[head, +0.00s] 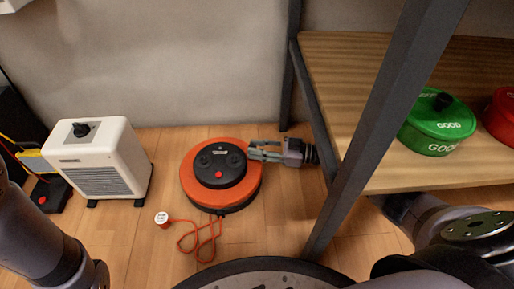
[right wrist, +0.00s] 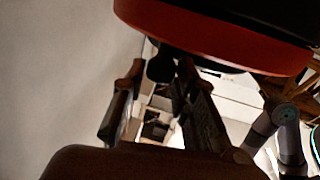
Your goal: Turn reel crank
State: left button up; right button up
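The cable reel (head: 251,193) is a round orange drum with a black hub, sitting on the wood floor. Its orange rim fills the top of the right wrist view (right wrist: 215,42). My right gripper (head: 251,150) comes in from the right at the reel's upper right edge. Its two fingers are apart. In the right wrist view a small dark knob (right wrist: 160,68), possibly the crank handle, shows between the open fingertips (right wrist: 160,72); I cannot tell whether they touch it. My left arm shows at the left of the head view, but its gripper is out of view.
A red cord (head: 196,235) with a white-and-red plug (head: 162,219) lies in front of the reel. A white heater (head: 98,160) stands left. A shelf's dark post (head: 375,120) rises close right, with green (head: 437,128) and red pots (head: 499,115) on the shelf.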

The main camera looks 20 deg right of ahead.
jog(key=o, duration=0.3)
jog(key=shift+a+r, duration=0.1)
jog(key=v, duration=1.2)
